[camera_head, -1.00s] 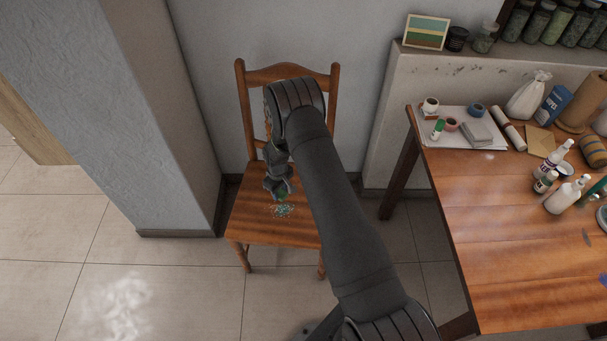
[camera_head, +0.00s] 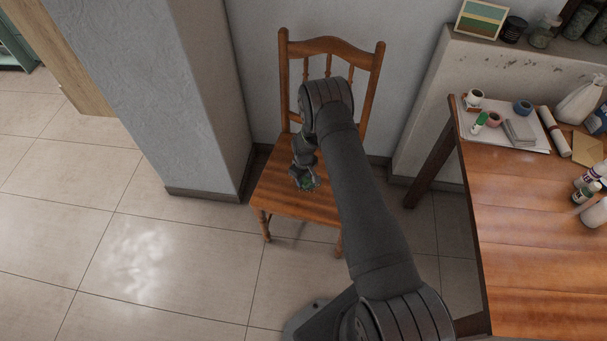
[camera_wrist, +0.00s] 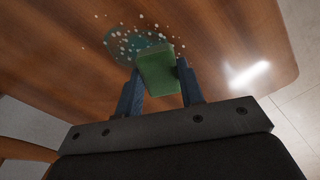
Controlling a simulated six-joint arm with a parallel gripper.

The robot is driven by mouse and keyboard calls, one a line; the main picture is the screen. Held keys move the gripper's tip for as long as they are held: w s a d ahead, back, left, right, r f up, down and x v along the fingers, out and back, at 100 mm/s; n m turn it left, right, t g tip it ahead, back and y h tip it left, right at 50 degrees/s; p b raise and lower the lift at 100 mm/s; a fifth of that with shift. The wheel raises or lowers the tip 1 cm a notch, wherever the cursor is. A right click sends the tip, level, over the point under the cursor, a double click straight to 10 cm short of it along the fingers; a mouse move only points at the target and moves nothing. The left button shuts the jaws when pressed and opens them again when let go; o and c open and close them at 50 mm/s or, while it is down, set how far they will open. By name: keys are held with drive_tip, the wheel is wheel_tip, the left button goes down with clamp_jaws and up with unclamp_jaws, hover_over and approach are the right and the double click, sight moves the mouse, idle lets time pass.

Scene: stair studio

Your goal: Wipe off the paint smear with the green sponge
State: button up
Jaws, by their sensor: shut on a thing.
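My gripper (camera_wrist: 160,92) is shut on the green sponge (camera_wrist: 158,70) in the wrist view. In the head view my gripper (camera_head: 304,178) is low over the seat of a wooden chair (camera_head: 282,200), with a bit of the green sponge (camera_head: 308,184) showing at its tip. The paint smear (camera_wrist: 120,44) is a teal patch with pale specks around it on the wooden seat in the wrist view. The sponge overlaps its edge in that view; I cannot tell whether it touches the seat. In the head view the smear is mostly hidden by the gripper and sponge.
The chair's backrest (camera_head: 331,46) rises behind my gripper, near the wall. A grey pillar (camera_head: 200,100) stands to the left. Tiled floor (camera_head: 190,255) in front of the chair is clear.

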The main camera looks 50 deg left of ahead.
sight(322, 187)
drive_tip(key=shift+f, duration=0.65)
drive_tip(key=shift+w+d+f, duration=0.1)
drive_tip(key=shift+w+d, duration=0.1)
drive_tip(key=shift+w+d+f, duration=0.2)
drive_tip(key=shift+w+d, duration=1)
drive_tip(key=shift+d, duration=0.3)
drive_tip(key=shift+w+d+r, duration=0.1)
drive_tip(key=shift+w+d, duration=0.8)
drive_tip(key=shift+d, duration=0.3)
drive_tip(key=shift+s+a, duration=1.1)
drive_tip(key=shift+a, duration=0.3)
drive_tip(key=shift+s+a, duration=1.1)
drive_tip(key=shift+a, duration=0.25)
drive_tip(key=shift+s+a, duration=0.1)
drive_tip(key=shift+a, duration=0.15)
drive_tip(key=shift+w+a, duration=0.2)
drive_tip(key=shift+w, duration=0.2)
drive_tip(key=shift+w+d, duration=0.2)
drive_tip(key=shift+w, duration=0.1)
drive_tip(key=shift+w+d, duration=1.05)
drive_tip(key=shift+d, duration=0.3)
drive_tip(key=shift+w+d, duration=1.05)
drive_tip(key=shift+d, duration=0.3)
drive_tip(key=shift+s+a, duration=1.15)
drive_tip(key=shift+a, duration=0.3)
drive_tip(key=shift+s+a, duration=1.1)
drive_tip(key=shift+a, duration=0.3)
drive_tip(key=shift+s+a, duration=0.15)
drive_tip(key=shift+r, duration=4)
